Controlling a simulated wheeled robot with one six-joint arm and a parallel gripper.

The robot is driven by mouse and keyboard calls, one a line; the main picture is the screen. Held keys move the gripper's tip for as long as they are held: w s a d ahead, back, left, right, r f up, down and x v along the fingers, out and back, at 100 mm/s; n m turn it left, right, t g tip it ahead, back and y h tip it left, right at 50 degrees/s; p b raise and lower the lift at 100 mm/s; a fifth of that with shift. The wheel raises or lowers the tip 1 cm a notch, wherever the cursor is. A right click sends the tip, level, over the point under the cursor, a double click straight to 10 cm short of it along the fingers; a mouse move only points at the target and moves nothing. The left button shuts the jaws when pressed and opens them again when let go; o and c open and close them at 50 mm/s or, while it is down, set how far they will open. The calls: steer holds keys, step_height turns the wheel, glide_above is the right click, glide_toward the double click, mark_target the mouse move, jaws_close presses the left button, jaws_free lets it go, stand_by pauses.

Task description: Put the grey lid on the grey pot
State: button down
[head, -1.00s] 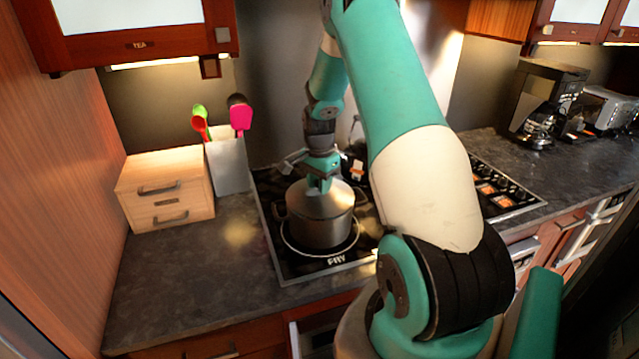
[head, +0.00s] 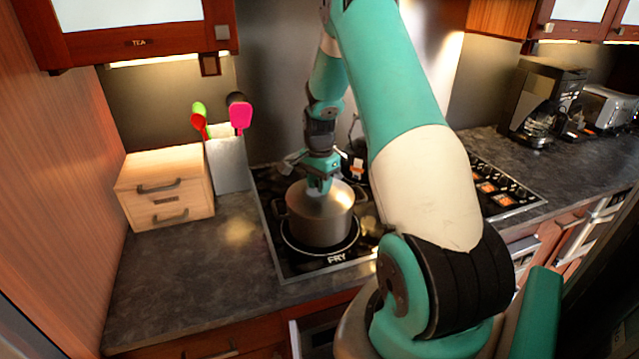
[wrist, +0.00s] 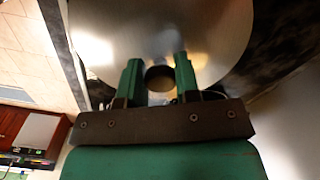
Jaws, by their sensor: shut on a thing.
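The grey pot (head: 318,228) stands on the front left burner of the stove. The grey lid (head: 315,197) lies over the pot's mouth and looks about level; in the head view I cannot tell whether its rim is fully seated. My gripper (head: 320,185) points down from above and is shut on the lid's knob. In the wrist view the lid (wrist: 215,30) fills the upper middle, and the dark round knob (wrist: 160,78) sits between the fingers of my gripper (wrist: 158,72). The pot is hidden below the lid in that view.
The black stove (head: 290,268) has control knobs at its right. A wooden drawer box (head: 165,190) and a utensil holder (head: 228,165) stand to its left. A coffee maker (head: 545,100) stands at the far right. The counter at front left is clear.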

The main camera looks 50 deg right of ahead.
stand_by(0.3)
steer(key=shift+c, duration=1.4)
jaws_free()
steer(key=shift+r+p, duration=2.55)
steer(key=shift+r, duration=0.95)
